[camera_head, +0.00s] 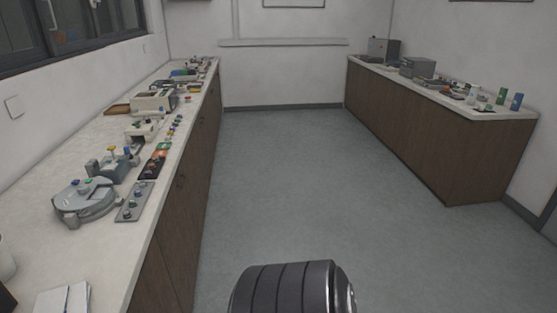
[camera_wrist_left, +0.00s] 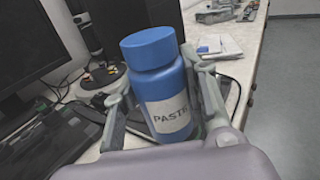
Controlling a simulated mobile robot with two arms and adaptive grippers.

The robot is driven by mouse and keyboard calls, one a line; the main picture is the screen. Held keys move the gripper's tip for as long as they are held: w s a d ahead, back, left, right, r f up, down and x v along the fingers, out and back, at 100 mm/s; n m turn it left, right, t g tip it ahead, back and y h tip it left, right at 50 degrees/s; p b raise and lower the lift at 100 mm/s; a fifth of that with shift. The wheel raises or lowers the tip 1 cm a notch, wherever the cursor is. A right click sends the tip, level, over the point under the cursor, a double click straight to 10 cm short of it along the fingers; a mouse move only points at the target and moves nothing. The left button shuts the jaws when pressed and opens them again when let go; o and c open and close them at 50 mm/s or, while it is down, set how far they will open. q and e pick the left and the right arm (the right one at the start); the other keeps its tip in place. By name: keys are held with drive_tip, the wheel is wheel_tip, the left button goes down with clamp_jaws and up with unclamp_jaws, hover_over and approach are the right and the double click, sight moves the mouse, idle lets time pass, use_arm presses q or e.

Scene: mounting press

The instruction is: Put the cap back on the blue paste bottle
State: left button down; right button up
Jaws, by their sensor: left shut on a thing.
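The blue paste bottle (camera_wrist_left: 160,90) is in the left wrist view, slightly tilted in the picture, with a white label reading "PASTE". A wide, smooth blue top like a cap (camera_wrist_left: 148,46) sits on its neck; I cannot tell how tightly it is seated. My left gripper (camera_wrist_left: 163,98) is shut around the bottle's body, with one finger on each side. The bottle's base is hidden behind the gripper. My right gripper shows in neither view.
A monitor (camera_wrist_left: 38,40) and a dark keyboard (camera_wrist_left: 50,142) are close on the left in the wrist view. The left counter (camera_head: 110,255) carries a round grey machine (camera_head: 84,203) and several small items. Another counter (camera_head: 500,115) stands at the right, with clear floor between.

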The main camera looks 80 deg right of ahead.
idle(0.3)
use_arm(q)
drive_tip(key=s+a+n+t+y, duration=0.2)
drive_tip(key=s+a+n+y, duration=0.1)
drive_tip(key=a, duration=0.4)
drive_tip(key=s+a+n+t+y, duration=0.2)
drive_tip(key=s+a+n+y, duration=0.1)
drive_tip(key=a+n+y, duration=0.2)
drive_tip(key=a+f+y, duration=0.1)
drive_tip(key=a+y, duration=0.1)
drive_tip(key=y, duration=0.1)
drive_tip(key=shift+y, duration=0.3)
